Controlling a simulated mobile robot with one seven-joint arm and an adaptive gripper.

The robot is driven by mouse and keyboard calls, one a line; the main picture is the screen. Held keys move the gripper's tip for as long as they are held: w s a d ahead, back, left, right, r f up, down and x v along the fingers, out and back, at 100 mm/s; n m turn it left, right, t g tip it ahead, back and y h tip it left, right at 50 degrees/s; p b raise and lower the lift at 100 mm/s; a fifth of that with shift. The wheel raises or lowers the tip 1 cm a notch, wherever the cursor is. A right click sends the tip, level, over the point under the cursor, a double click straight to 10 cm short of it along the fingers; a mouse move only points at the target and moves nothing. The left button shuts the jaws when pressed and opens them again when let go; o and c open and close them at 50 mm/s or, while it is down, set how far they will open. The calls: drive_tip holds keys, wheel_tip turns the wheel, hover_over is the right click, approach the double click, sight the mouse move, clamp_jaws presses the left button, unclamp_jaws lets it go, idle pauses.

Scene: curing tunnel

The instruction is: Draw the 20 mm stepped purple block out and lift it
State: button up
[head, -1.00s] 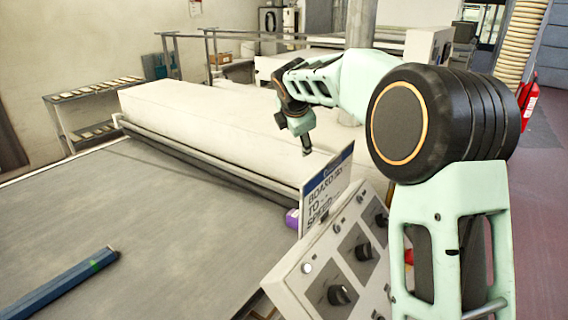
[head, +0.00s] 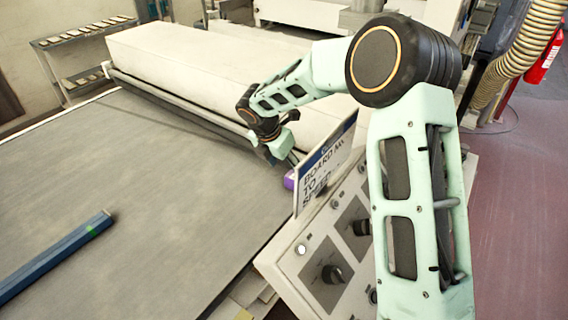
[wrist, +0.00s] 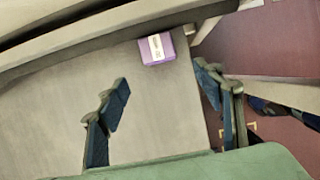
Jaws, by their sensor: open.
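The purple block (head: 289,180) sits on the grey belt surface near its right edge, partly hidden behind the sign in the head view. In the wrist view the purple block (wrist: 172,50) shows whole, with a white printed label on it. Its step cannot be made out. My gripper (head: 279,158) is just to the left of and above the block in the head view. In the wrist view my gripper (wrist: 161,77) is open and empty, with its fingers wide apart. The block lies beyond the fingertips, between their lines, and nothing touches it.
A sign board (head: 326,170) stands beside the block, above a control panel (head: 335,235) with knobs. The long cream tunnel housing (head: 200,85) and its rail run behind. A blue bar (head: 55,255) lies on the left of the wide, mostly clear belt (head: 150,200).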

sight(291, 179)
drive_tip(key=p+x, duration=0.1)
drive_tip(key=x, duration=0.8)
drive_tip(key=shift+w+f, duration=0.15)
drive_tip(key=shift+f, duration=0.2)
drive_tip(key=c, duration=1.3)
